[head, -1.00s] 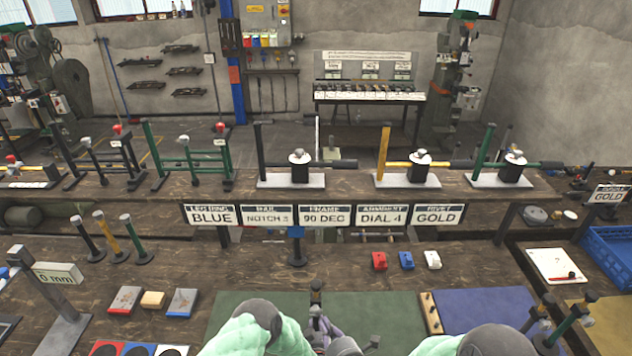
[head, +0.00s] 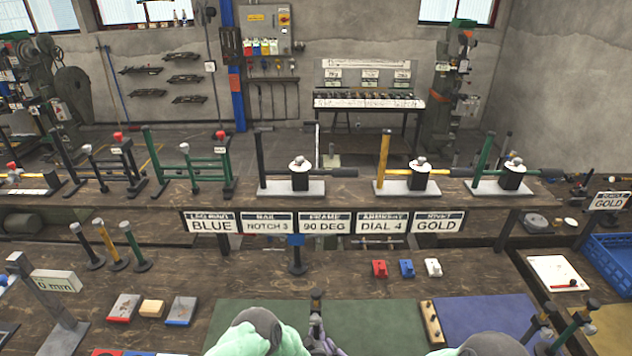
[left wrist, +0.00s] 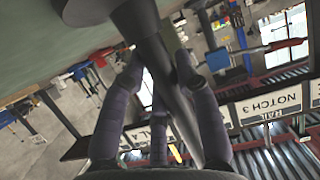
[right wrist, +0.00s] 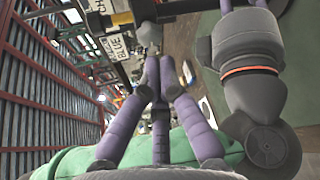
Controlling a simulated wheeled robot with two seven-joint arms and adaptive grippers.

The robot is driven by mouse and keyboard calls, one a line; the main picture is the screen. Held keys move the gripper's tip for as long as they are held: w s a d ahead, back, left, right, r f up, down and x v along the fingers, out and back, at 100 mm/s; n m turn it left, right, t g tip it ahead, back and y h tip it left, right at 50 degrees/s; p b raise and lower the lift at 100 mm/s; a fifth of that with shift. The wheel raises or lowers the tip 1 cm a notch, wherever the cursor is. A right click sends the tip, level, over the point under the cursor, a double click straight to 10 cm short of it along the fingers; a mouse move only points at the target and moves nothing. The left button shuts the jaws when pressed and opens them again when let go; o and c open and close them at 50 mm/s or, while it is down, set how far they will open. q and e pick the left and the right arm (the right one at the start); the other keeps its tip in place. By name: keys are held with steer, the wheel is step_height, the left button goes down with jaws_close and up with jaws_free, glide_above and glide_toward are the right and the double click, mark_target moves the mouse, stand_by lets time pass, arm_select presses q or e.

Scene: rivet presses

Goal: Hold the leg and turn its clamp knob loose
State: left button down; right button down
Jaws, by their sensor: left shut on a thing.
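A dark leg (head: 316,303) stands up at the bottom middle of the head view, over the green mat. My left gripper (head: 318,335) is shut around it. In the left wrist view the leg (left wrist: 160,58) is a dark round post running between the fingertips (left wrist: 158,72), with a wider dark end at the top. My right gripper (right wrist: 160,65) shows in the right wrist view with its fingertips drawn together and nothing visible between them. A grey knob-like piece (right wrist: 148,33) lies just beyond the tips; contact cannot be told. I cannot clearly make out the clamp knob.
A row of signs (head: 325,223) spans the bench ahead, with rivet presses (head: 300,175) on the shelf behind. Spare legs (head: 108,245) stand at left. Red, blue and white blocks (head: 406,268) lie right of centre. A blue mat (head: 480,318) lies to the right.

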arm_select(q)
steer(key=shift+w, duration=0.1)
arm_select(e)
steer(key=w, duration=0.6)
steer(key=shift+w, duration=0.2)
steer(key=shift+a, duration=0.1)
stand_by(0.8)
steer(key=shift+a+r, duration=0.2)
steer(key=shift+r, duration=0.3)
steer(key=shift+a+r, duration=0.4)
steer(key=shift+r, duration=0.1)
steer(key=shift+d+r, duration=0.1)
steer(key=shift+d, duration=0.05)
stand_by(0.5)
steer(key=s, duration=0.6)
steer(key=shift+r, duration=0.15)
stand_by(0.5)
